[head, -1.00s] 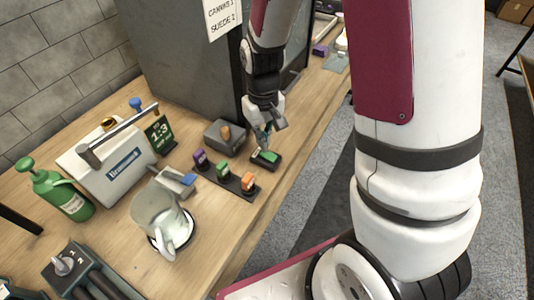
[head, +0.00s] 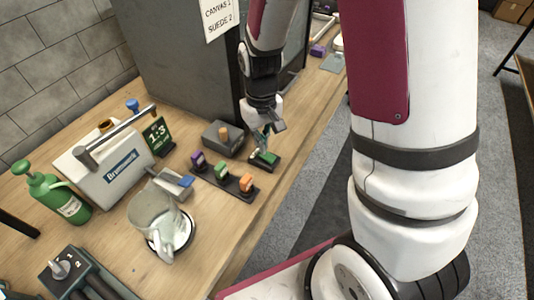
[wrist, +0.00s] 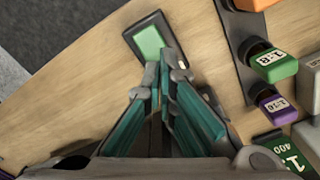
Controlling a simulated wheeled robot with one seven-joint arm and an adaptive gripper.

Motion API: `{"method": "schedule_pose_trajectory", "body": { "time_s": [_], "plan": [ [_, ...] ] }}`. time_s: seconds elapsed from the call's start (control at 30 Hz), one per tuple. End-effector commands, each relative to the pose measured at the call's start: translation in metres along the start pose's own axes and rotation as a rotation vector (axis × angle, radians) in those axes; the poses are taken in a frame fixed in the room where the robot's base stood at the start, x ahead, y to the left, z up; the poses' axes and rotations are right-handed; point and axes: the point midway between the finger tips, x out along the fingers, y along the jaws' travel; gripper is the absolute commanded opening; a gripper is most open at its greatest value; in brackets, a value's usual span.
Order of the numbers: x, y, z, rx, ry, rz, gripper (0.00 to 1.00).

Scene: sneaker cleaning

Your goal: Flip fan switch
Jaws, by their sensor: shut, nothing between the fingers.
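A small dark switch box with a green rocker (head: 264,157) lies on the wooden bench in front of the large grey cabinet. I take it for the fan switch. It also shows in the wrist view, its green face (wrist: 150,43) upper centre. My gripper (head: 266,141) points down at it, its tips at the near edge of the green face. In the wrist view my gripper (wrist: 160,62) has its fingertips together with nothing between them. The tips overlap the box in the picture; I cannot tell whether they touch it. The near part of the box is hidden behind the fingers.
A rack (head: 227,178) with purple, green and orange tagged pieces stands close left of the switch. The grey cabinet (head: 190,60) rises behind. A glass pitcher (head: 155,215) stands nearer. Bare bench lies right of the switch.

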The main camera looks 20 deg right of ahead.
Motion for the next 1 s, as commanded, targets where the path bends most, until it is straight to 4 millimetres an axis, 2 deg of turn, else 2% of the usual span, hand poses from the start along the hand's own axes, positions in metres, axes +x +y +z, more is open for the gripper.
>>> {"method": "schedule_pose_trajectory", "body": {
  "time_s": [1.0],
  "plan": [
    [0.0063,0.0,0.0,0.0,-0.001,0.0,0.0]
  ]
}}
